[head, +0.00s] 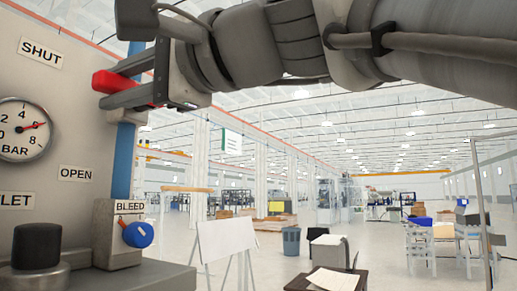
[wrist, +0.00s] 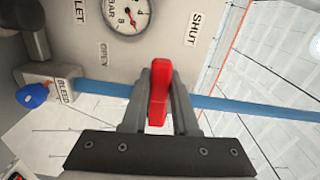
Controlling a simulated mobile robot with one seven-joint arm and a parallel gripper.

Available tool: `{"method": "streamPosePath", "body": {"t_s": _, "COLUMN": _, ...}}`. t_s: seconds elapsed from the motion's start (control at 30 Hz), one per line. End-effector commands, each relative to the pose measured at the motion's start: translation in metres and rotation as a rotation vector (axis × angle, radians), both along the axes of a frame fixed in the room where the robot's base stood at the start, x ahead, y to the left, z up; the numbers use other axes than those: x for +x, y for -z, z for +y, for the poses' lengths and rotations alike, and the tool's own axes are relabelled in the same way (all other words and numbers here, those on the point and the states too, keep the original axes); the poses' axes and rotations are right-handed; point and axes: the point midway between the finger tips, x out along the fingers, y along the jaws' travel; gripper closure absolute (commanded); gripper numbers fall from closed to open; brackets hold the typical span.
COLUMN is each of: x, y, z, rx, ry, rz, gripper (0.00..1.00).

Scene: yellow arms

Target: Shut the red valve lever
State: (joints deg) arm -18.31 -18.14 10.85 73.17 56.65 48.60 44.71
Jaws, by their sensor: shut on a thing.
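The red valve lever (head: 112,81) is a thick red handle at the blue pipe, in front of the grey panel. My gripper (head: 110,86) is shut on it, with one dark finger above and one below it in the head view. In the wrist view the lever (wrist: 158,95) stands between the two fingers of my gripper (wrist: 159,78), lying across the line of the blue pipe. The SHUT label (head: 41,52) is above the lever's level and the OPEN label (head: 75,173) below it. The lever's pivot is hidden by the fingers.
The blue pipe (head: 123,160) runs down to a grey BLEED block (head: 118,245) with a blue knob (head: 138,234). A round gauge (head: 22,130) is on the panel. A black knob (head: 37,246) stands at the lower left.

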Motion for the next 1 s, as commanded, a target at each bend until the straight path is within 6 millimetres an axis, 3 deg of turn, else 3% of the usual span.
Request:
{"method": "streamPosePath", "body": {"t_s": 0.73, "x": 0.0002, "y": -0.0058, "z": -0.0005, "rx": 0.04, "ry": 0.001, "rz": 0.088, "gripper": 1.0}}
{"method": "streamPosePath", "body": {"t_s": 0.77, "x": 0.0001, "y": -0.0058, "z": -0.0005, "rx": 0.04, "ry": 0.001, "rz": 0.088, "gripper": 0.71}}
{"method": "streamPosePath", "body": {"t_s": 0.8, "x": 0.0001, "y": -0.0059, "z": -0.0005, "rx": 0.04, "ry": 0.001, "rz": 0.088, "gripper": 0.64}}
{"method": "streamPosePath", "body": {"t_s": 0.9, "x": 0.0, "y": -0.0056, "z": -0.0003, "rx": 0.038, "ry": 0.001, "rz": 0.087, "gripper": 0.46}}
{"method": "streamPosePath", "body": {"t_s": 1.0, "x": 0.0001, "y": -0.0053, "z": -0.0003, "rx": 0.037, "ry": 0.0, "rz": 0.086, "gripper": 0.43}}
